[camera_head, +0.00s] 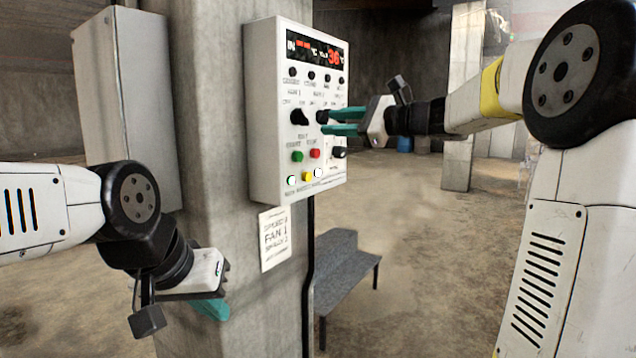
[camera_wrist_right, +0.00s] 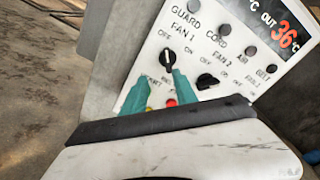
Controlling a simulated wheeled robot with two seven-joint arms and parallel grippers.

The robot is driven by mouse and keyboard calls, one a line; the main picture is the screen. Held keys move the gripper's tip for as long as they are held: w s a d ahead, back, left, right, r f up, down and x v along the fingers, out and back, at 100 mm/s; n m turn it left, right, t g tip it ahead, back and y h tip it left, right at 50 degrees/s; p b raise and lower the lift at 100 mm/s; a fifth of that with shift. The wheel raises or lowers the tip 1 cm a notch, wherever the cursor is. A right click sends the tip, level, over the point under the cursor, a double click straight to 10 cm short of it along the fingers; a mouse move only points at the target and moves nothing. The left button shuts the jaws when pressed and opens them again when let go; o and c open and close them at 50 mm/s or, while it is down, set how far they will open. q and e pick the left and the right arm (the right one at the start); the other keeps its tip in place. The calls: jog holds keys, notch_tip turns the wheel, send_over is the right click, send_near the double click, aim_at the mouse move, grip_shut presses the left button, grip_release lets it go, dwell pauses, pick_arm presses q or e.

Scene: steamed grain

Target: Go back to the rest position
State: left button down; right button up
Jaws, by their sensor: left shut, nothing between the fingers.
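My left gripper (camera_head: 212,308) hangs low at the left in the head view, beside the concrete pillar, with its teal fingers shut and empty. My right gripper (camera_head: 330,121) points at the white control box (camera_head: 262,110) from the right. Its teal fingers are apart, with nothing visible between them. In the right wrist view the right gripper (camera_wrist_right: 163,78) has the FAN 1 knob (camera_wrist_right: 167,58) just beyond its fingertips. I cannot tell whether the fingers touch the panel. The FAN 2 knob (camera_wrist_right: 207,80) is to the right in that view.
The control box is on a concrete pillar (camera_head: 215,90), with a paper note (camera_head: 274,238) below it. A grey cabinet (camera_head: 125,100) is on the pillar's left. A grey bench (camera_head: 345,268) stands behind on the floor. The floor (camera_head: 420,260) right of the bench is clear.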

jog(key=s+a+f+n+g+h, duration=0.1)
jog(key=s+f+n+g+h, duration=0.45)
jog(key=s+f, duration=1)
jog(key=s+d+f+n+t+h, duration=0.1)
jog(key=s+d+f+n+h, duration=0.5)
jog(key=s, duration=0.8)
notch_tip(320, 180, down, 5)
jog(key=d+n, duration=0.2)
jog(key=n, duration=0.3)
jog(key=shift+s+d, duration=0.2)
jog(key=shift+d, duration=0.2)
jog(key=shift+r+n+h, duration=0.15)
jog(key=shift+n+h, duration=0.1)
